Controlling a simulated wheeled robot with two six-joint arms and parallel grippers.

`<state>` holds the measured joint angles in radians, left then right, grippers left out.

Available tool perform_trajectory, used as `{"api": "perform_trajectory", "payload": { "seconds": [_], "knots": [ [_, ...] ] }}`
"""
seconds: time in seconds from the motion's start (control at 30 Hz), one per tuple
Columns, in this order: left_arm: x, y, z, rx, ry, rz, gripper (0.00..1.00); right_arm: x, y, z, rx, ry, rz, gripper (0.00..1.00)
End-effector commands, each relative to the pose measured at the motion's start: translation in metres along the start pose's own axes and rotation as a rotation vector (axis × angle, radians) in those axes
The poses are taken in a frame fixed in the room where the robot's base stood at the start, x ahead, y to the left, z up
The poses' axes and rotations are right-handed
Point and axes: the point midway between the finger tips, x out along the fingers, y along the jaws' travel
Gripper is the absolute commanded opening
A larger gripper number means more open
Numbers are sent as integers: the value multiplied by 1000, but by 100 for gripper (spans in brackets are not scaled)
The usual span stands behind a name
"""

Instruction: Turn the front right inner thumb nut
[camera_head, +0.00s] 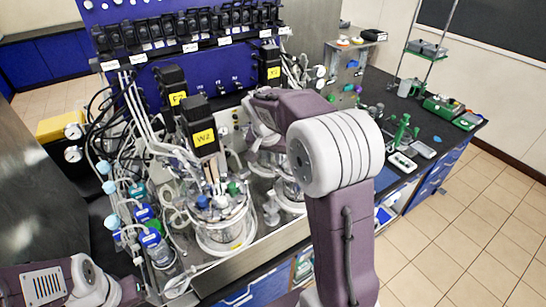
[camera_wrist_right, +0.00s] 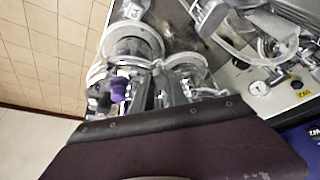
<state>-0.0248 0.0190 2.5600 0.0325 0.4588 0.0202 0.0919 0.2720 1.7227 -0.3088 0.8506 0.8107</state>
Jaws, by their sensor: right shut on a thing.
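My right arm reaches across the right half of the head view. Its wrist bends down over the bioreactor vessels behind it, and my right gripper (camera_wrist_right: 152,92) shows only in part in the right wrist view. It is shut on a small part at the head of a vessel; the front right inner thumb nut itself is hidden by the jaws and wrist. A glass vessel (camera_head: 290,193) stands partly hidden beside my arm. A purple knob (camera_wrist_right: 118,90) shows close to the jaws. Of my left arm only links show at the lower left; its gripper is out of view.
Another vessel (camera_head: 224,232) with tubes and a black motor marked W2 (camera_head: 200,125) stands left of my arm. Blue-capped bottles (camera_head: 150,238) stand further left. A green rack (camera_head: 400,132) stands on the bench to the right. The tiled floor at the right is clear.

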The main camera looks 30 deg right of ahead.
Motion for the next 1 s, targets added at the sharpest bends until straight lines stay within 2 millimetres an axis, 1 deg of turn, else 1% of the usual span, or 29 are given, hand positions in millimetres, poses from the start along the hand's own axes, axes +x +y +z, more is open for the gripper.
{"api": "perform_trajectory", "payload": {
  "seconds": [0.17, 0.47, 0.8, 1.0],
  "knots": [
    [3, 0, 0, 0, 0, 0, 84, 1, -2, 0, 79, 1, 34, 0],
    [4, 0, 0, 0, 0, 0, 84, 0, -6, -1, 321, 2, 133, 0],
    [-7, 0, -1, 0, 0, 0, 84, 0, -8, -4, 603, 1, 252, 0],
    [-15, 0, -2, 0, 0, 0, 84, 0, -9, -5, 731, 1, 304, 0]
  ]
}}
